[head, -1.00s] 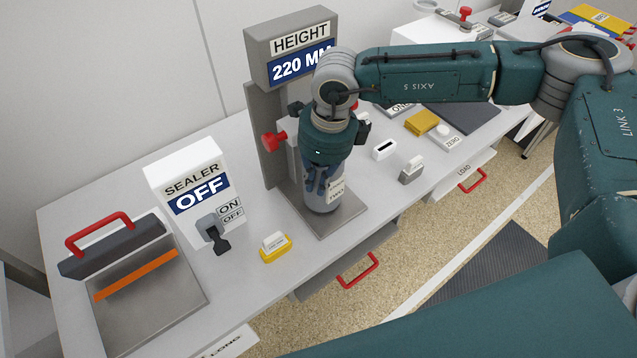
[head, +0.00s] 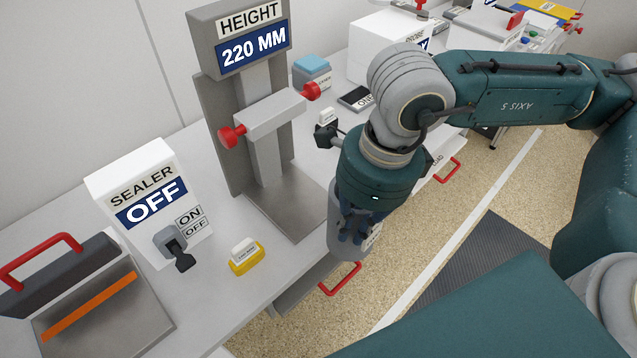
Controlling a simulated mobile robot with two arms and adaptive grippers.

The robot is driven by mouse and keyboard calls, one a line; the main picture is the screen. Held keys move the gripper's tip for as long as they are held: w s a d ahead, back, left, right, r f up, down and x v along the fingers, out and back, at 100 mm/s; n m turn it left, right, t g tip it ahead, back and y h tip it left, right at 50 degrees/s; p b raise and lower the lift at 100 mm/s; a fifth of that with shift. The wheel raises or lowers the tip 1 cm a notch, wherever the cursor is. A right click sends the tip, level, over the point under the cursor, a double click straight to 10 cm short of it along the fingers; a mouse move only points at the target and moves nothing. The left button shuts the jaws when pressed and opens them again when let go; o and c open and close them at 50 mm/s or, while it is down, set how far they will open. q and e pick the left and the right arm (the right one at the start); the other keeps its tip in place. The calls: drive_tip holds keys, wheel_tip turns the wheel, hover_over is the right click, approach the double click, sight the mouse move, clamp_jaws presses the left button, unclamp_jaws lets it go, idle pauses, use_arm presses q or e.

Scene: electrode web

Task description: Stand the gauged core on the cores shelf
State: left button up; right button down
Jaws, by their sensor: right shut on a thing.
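The core, a grey cylinder (head: 344,228) with a white label, is in my right gripper (head: 357,222), which is shut on it from above. The core is upright, in front of and to the right of the height gauge (head: 262,135). The gauge reads 220 MM, and its metal base plate (head: 292,208) is empty. My right arm hides part of the core and the table behind it. I cannot make out the cores shelf in this view. My left gripper is not in view.
The sealer box (head: 150,195) reads OFF, with its lever in front. A yellow-based block (head: 246,259) stands at the table's front edge. A red drawer handle (head: 340,278) juts out below. Open floor (head: 405,240) lies to the right.

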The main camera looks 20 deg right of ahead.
drive_tip(key=n, duration=0.5)
drive_tip(key=shift+w+f+n+g, duration=0.25)
drive_tip(key=shift+w+n+g, duration=0.05)
drive_tip(key=shift+n, duration=0.1)
drive_tip(key=w+n, duration=0.1)
drive_tip(key=n, duration=0.5)
drive_tip(key=w+f+n+g, duration=0.1)
drive_tip(key=n, duration=0.6)
drive_tip(key=w+f+n+h, duration=0.1)
drive_tip(key=n, duration=0.5)
drive_tip(key=shift+a+g, duration=0.15)
drive_tip(key=shift+g, duration=0.15)
drive_tip(key=shift+a+n, duration=0.15)
drive_tip(key=shift+n, duration=0.15)
drive_tip(key=shift+w+d, duration=0.15)
drive_tip(key=shift+d, duration=0.05)
